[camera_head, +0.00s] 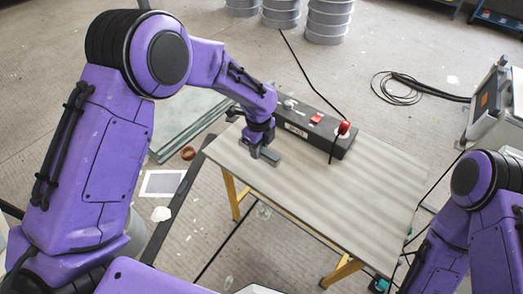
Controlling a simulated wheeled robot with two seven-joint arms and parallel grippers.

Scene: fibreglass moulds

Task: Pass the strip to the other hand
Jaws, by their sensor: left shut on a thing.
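The strip (318,128) is a long dark bar with a red switch, a pale label and a red plug at its right end. It is over the far side of the grey-brown table, and a black cable runs from it. My left gripper (262,152) is shut on the strip near its left part. The arm and wrist hide that part, so the exact contact is unclear. My right arm shows at the lower right, and its gripper is out of view.
The table (370,195) has yellow legs and a bare top at the front and right. A grey case (492,105) stands at the right. Black cable (400,88) lies coiled on the floor. Greenish sheets (190,115) lie at the left, and metal drums (328,20) stand behind.

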